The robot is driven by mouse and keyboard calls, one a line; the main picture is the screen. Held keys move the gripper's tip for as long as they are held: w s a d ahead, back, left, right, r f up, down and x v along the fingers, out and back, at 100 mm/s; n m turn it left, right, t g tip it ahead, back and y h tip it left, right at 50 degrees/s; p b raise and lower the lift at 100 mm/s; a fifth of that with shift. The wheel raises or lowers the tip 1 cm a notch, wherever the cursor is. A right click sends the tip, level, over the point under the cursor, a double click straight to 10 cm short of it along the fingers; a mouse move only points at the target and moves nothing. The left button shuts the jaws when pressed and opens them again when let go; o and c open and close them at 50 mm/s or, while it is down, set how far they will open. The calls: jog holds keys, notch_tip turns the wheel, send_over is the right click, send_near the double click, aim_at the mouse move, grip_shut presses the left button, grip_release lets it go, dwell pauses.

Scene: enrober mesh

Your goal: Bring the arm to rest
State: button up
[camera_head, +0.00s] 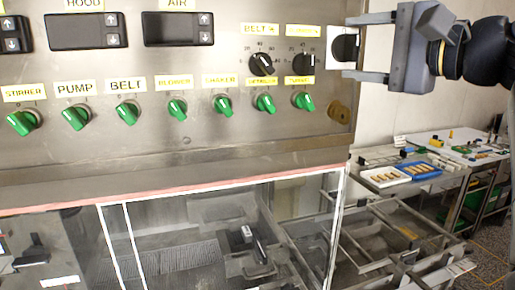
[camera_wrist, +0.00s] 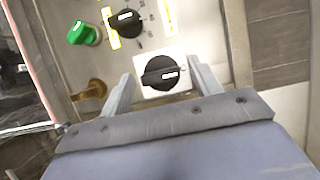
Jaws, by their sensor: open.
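My gripper (camera_head: 350,47) is at the upper right of the head view, in front of the right edge of the steel control panel (camera_head: 225,130). Its two fingers are open, one above and one below a black rotary switch on a white plate (camera_head: 343,46). In the wrist view the same black switch (camera_wrist: 161,73) sits between the open fingertips of my gripper (camera_wrist: 162,88). Nothing is held. I cannot tell whether a finger touches the plate.
Several green knobs (camera_head: 178,109) line the panel, with black dials (camera_head: 262,64) above. A brass lock (camera_head: 339,112) is below my gripper. A clear-windowed machine hood (camera_head: 200,230) lies under the panel. A table with trays (camera_head: 385,176) stands at the right.

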dwell(0.4)
jog(key=b+v, duration=0.2)
jog(key=v, duration=0.8)
jog(key=p+x, duration=0.2)
jog(key=x, duration=0.7)
jog(key=shift+w+a, duration=0.25)
jog(key=shift+w+a+f, duration=0.1)
jog(key=shift+w+a, duration=0.1)
jog(key=shift+w, duration=0.05)
jog(key=m+t+b, duration=0.1)
jog(key=m, duration=0.3)
jog(key=shift+s+f, duration=0.1)
jog(key=m+t, duration=0.2)
jog(key=m, duration=0.2)
jog(key=m+t, duration=0.1)
jog(key=m, duration=0.2)
jog(key=m+t+h+p, duration=0.1)
jog(key=m, duration=0.2)
jog(key=shift+a+m+t, duration=0.15)
jog(key=shift+m+t, duration=0.15)
jog(key=shift+m, duration=0.1)
jog(key=m+t+h+p, duration=0.1)
jog(key=m+p, duration=0.1)
jog(key=m, duration=0.1)
jog(key=shift+m+h, duration=0.3)
jog(key=shift+m, duration=0.4)
